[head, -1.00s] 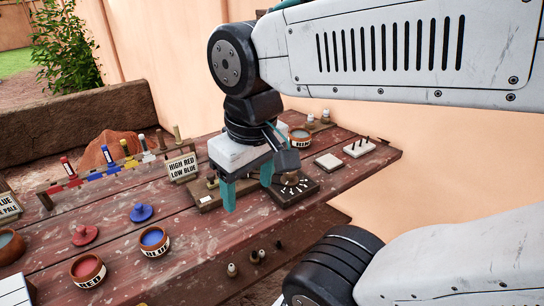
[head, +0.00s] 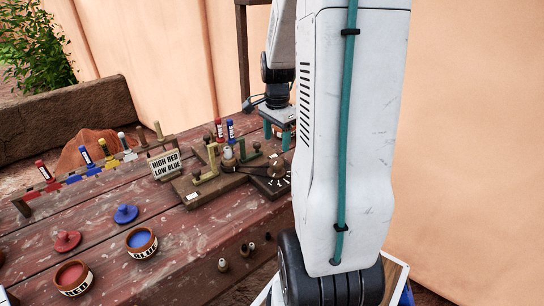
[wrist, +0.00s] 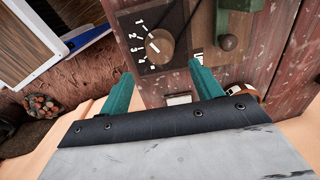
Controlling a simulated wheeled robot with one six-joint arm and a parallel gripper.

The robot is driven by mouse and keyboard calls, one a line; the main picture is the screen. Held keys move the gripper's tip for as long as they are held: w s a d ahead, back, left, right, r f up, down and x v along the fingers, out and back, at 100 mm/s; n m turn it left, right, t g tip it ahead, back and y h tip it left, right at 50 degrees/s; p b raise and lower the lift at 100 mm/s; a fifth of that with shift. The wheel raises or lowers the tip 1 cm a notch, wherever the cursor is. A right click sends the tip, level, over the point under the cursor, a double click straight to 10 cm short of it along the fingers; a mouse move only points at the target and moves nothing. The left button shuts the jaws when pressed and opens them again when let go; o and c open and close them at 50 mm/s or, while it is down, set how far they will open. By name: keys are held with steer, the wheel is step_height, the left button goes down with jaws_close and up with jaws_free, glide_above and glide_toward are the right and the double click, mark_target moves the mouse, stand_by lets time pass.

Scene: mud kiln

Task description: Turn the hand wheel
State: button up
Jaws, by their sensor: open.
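A round brown knob (head: 277,167) sits on a dark square plate with white tick marks, at the table's right part in the head view. The knob (wrist: 160,46) also shows from above in the wrist view. I cannot tell whether it is the hand wheel; no spoked wheel shows. My gripper (head: 278,133) is behind the knob in the head view, partly hidden by my arm. In the wrist view my gripper (wrist: 162,88) has its two teal fingers wide apart, with nothing between them. The knob appears beyond the fingertips, apart from them.
A "HIGH RED LOW BLUE" sign (head: 166,165), red pot (head: 72,278) and blue pot (head: 141,242) are farther left. A wall (head: 460,150) rises at right.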

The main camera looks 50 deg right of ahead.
mark_target(276, 161)
step_height(276, 161, down, 8)
steer(key=shift+r, duration=0.15)
stand_by(0.3)
steer(key=c, duration=1)
